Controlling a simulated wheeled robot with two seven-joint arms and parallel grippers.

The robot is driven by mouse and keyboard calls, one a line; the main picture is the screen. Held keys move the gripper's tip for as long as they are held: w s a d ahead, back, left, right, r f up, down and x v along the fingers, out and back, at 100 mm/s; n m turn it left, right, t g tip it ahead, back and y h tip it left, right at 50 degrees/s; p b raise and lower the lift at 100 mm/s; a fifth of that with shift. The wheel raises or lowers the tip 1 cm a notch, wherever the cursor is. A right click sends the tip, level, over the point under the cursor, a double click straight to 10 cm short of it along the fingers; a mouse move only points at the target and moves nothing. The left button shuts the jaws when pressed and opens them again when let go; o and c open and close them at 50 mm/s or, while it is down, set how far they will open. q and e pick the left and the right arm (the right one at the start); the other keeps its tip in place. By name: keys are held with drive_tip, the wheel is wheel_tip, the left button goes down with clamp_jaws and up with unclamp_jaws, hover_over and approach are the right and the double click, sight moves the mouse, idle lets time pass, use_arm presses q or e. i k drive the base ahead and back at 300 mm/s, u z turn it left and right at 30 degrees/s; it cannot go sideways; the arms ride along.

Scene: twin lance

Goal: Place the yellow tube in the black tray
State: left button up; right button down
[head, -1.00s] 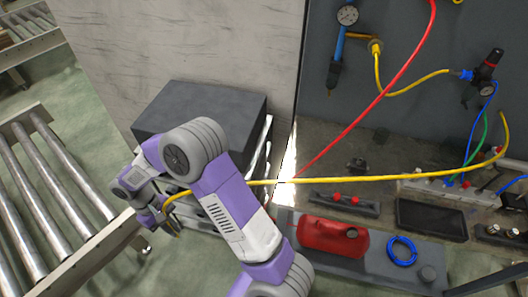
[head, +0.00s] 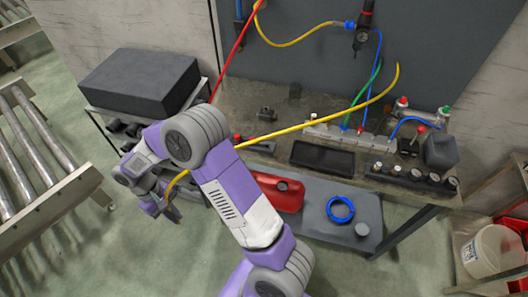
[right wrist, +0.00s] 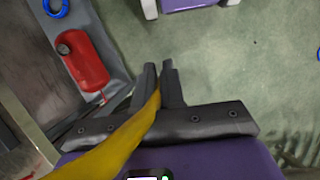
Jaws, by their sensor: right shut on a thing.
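The yellow tube (head: 318,119) stretches across the head view from my right gripper to a free-looking tip above the back of the bench. My right gripper (head: 172,212) is shut on the tube's near end, low at the left, away from the bench. In the right wrist view, the tube (right wrist: 125,140) passes between the closed fingers (right wrist: 160,75). The black tray (head: 322,157) lies on the bench top, right of my right arm, and looks empty. The tube passes behind it in the picture. My left gripper is out of view.
A red can (head: 283,195) and a blue coil (head: 340,209) sit on the bench's lower shelf. A black box (head: 140,75) stands on a cart at left. A roller conveyor (head: 45,150) is at far left. A white bucket (head: 492,250) stands at lower right.

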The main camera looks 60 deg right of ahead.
sight(322, 158)
drive_tip(key=k, duration=0.1)
drive_tip(key=z, duration=1)
